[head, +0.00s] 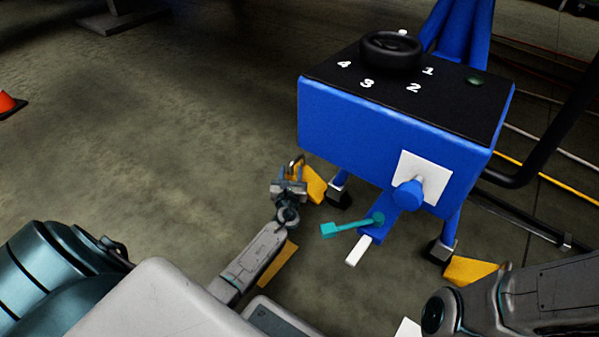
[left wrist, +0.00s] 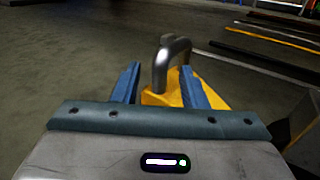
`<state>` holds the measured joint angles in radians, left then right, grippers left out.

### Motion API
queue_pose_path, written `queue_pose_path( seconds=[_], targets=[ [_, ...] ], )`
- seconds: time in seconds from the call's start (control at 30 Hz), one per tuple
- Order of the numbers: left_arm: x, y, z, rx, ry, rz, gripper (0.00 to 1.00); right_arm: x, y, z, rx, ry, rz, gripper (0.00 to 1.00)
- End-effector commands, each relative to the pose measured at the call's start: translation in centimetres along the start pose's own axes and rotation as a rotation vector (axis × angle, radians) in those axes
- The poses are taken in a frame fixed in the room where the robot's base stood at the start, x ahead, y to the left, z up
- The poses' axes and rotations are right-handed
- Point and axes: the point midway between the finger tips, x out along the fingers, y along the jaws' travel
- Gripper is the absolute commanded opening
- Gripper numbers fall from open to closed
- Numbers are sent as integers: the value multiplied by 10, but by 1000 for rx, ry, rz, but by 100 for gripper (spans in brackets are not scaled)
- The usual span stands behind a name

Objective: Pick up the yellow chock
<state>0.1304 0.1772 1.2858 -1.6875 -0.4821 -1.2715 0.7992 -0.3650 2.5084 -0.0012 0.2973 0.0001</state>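A yellow chock (head: 313,183) with a curved metal handle (head: 295,164) sits on the floor beside the blue stand's left foot. In the left wrist view, the chock (left wrist: 217,93) and its grey handle (left wrist: 170,58) show beyond and between the two blue fingers. My left gripper (head: 289,173) is open at the chock, and its fingers (left wrist: 159,72) are spread apart with the handle in line with the gap. I cannot tell whether a finger touches the handle. Part of the chock is hidden behind the gripper. My right gripper is not in view.
The blue stand (head: 385,125) with a black numbered top rises just right of the chock. A teal lever (head: 350,227) sticks out low on it. Another yellow chock (head: 468,270) lies by its right foot. Open floor (head: 180,130) lies to the left; an orange cone (head: 8,104) stands far left.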

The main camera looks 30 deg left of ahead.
Motion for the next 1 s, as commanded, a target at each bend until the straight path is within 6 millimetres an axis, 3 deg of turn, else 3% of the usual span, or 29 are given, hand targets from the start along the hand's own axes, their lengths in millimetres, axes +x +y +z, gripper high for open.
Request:
queue_pose_path(
  seconds=[0.27,0.47,1.0],
  targets=[
    [-1,-2,0,0,0,0,37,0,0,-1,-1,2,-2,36],
    [-1,-2,0,0,1,0,0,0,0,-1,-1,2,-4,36],
    [-1,-2,0,0,1,0,0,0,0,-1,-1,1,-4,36]
  ],
)
